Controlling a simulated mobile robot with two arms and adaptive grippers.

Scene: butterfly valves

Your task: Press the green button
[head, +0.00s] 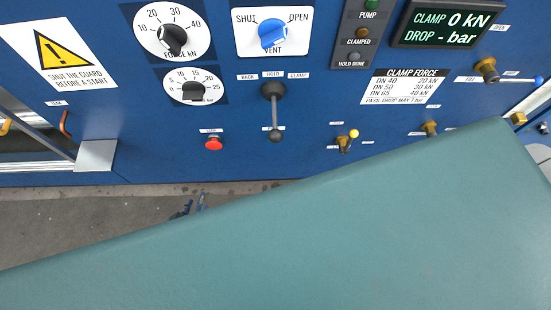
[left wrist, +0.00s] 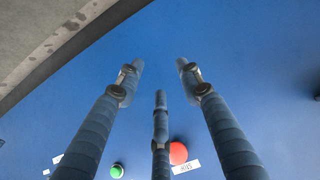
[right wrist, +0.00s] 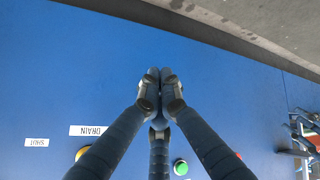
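A round green button (left wrist: 117,170) shows at the bottom of the left wrist view, between two of my fingers, beyond them on the blue panel. In the right wrist view a green button (right wrist: 180,167) shows near the bottom, between my fingers. In the head view a dark green round piece (head: 372,4) sits above the PUMP label; I cannot tell if it is the same thing. My left gripper (left wrist: 160,75) has its fingers spread and empty; its fingertips show small in the head view (head: 190,207). My right gripper (right wrist: 160,75) has its fingertips together, with nothing seen between them.
A red button (head: 213,143) is on the blue panel (head: 120,150), left of a black lever (head: 275,115). A yellow-knobbed valve (head: 348,139) is further right. Dials (head: 172,34), a blue VENT knob (head: 272,34) and a display (head: 446,24) are above. A large teal surface covers the foreground.

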